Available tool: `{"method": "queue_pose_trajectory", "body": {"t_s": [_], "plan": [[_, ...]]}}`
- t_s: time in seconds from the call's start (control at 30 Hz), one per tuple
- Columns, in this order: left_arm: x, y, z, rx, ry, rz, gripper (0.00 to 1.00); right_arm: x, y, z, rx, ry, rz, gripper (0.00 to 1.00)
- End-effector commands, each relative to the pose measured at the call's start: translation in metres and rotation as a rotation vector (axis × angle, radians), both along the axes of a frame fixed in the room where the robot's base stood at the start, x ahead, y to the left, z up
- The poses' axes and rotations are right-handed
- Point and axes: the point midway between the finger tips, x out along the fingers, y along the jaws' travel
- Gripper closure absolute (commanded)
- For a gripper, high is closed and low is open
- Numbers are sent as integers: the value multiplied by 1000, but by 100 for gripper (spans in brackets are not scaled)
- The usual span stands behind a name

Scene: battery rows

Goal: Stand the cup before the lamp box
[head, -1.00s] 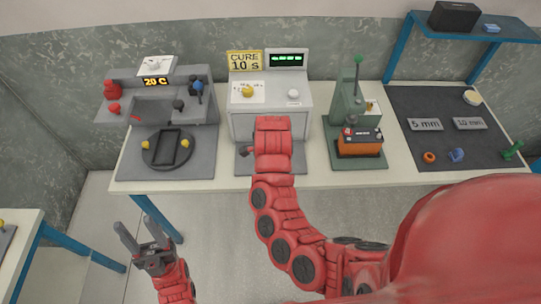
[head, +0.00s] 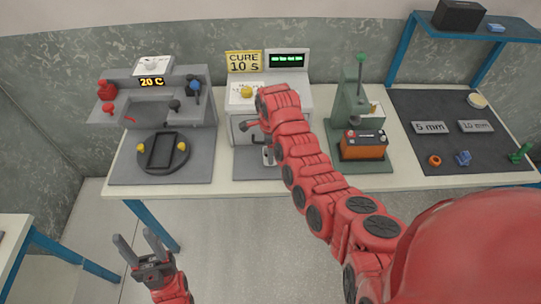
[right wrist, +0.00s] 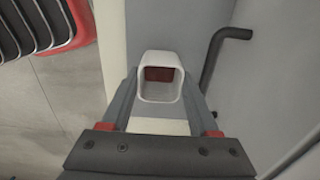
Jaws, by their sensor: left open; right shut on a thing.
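The lamp box is the grey box (head: 285,105) under the yellow "CURE 10 s" sign, with a dark door handle at its front left. In the right wrist view its grey front (right wrist: 265,75) and dark handle (right wrist: 225,45) are on the right. The cup (right wrist: 160,75) is white and squarish, with something reddish inside. My right gripper (right wrist: 161,92) is shut on it, one finger along each side, close before the box. In the head view my arm hides most of the cup. My left gripper (head: 143,252) is open and empty, below the table's front edge.
A grey sink-like unit showing 20 C (head: 150,105) and a round fixture (head: 163,152) stand left. A green press (head: 350,110) with an orange battery (head: 363,146) stands right. The dark mat (head: 425,105) holds small parts. A grey pad (head: 245,163) lies before the lamp box.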

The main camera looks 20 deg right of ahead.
Motion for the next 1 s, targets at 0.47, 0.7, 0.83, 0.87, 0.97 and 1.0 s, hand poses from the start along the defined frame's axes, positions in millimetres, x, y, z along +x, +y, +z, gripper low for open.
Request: {"method": "queue_pose_trajectory", "body": {"t_s": [0.47, 0.7, 0.83, 0.87, 0.97, 1.0], "plan": [[0, 0, 15, 0, 0, 0, 50, -1, 0, -26, 1, 0, 0, 92], [0, 0, 12, 0, 0, 0, 50, 0, 0, -28, 1, 0, 0, 30], [0, 0, 12, 0, 0, 0, 50, -1, 0, -28, 1, 0, 0, 9], [0, 0, 12, 0, 0, 0, 50, -1, 0, -28, 0, 0, 0, 9], [0, 0, 12, 0, 0, 0, 50, -1, 0, -28, 0, 0, 0, 9], [0, 0, 12, 0, 0, 0, 50, -1, 0, -28, 0, 0, 0, 9]]}}
